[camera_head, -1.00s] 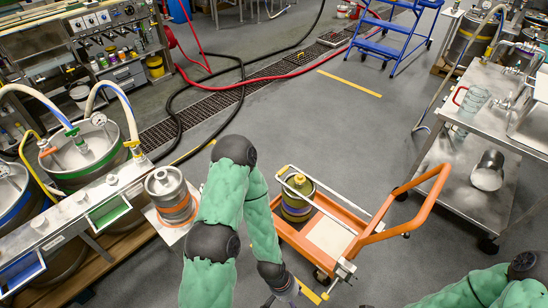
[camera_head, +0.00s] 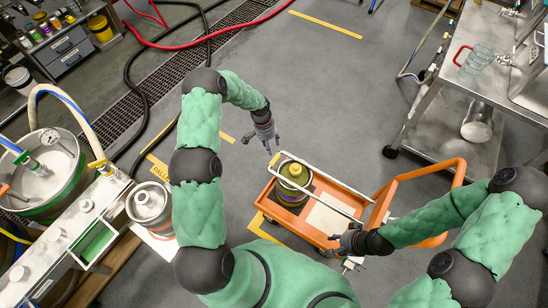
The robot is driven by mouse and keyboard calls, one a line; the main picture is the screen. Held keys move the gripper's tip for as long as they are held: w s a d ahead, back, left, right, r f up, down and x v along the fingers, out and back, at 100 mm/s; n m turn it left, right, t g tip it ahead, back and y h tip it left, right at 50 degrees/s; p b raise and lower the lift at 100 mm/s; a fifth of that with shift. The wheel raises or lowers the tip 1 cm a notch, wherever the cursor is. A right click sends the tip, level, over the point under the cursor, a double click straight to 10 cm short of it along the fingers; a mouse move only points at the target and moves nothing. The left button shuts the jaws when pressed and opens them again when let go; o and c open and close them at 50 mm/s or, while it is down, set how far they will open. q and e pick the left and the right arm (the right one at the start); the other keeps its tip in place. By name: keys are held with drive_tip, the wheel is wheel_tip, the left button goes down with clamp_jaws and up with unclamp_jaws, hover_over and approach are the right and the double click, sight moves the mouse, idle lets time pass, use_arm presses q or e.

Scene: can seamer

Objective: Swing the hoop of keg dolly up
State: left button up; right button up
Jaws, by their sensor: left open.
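The orange keg dolly (camera_head: 336,187) stands on the floor right of centre, with an orange push handle at its right. Its silver hoop (camera_head: 325,203) lies low over the tray, its far end around the keg's top. A small olive and yellow keg (camera_head: 291,192) stands upright in the tray's left end. My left gripper (camera_head: 260,146) is open and empty, just beyond the dolly's far left corner, near the hoop's end. My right gripper (camera_head: 338,243) is at the dolly's near right side, by the hoop's near side bar; its fingers are too small to read, and contact is unclear.
A steel keg (camera_head: 150,206) and a filling bench (camera_head: 60,240) with a large keg (camera_head: 40,180) stand at left. A steel cart (camera_head: 450,110) stands at right. Hoses cross the floor at upper left. The floor beyond the dolly is clear.

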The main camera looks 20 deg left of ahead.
sight(275, 161)
use_arm(q)
drive_tip(key=f+b, duration=0.1)
drive_tip(key=f, duration=0.2)
drive_tip(key=d+f, duration=0.1)
drive_tip(key=f, duration=0.3)
drive_tip(key=d+f+b, duration=0.1)
drive_tip(key=f, duration=0.2)
drive_tip(key=shift+s+f+b, duration=0.1)
drive_tip(key=shift+f+b, duration=0.2)
drive_tip(key=shift+b, duration=0.05)
clamp_jaws()
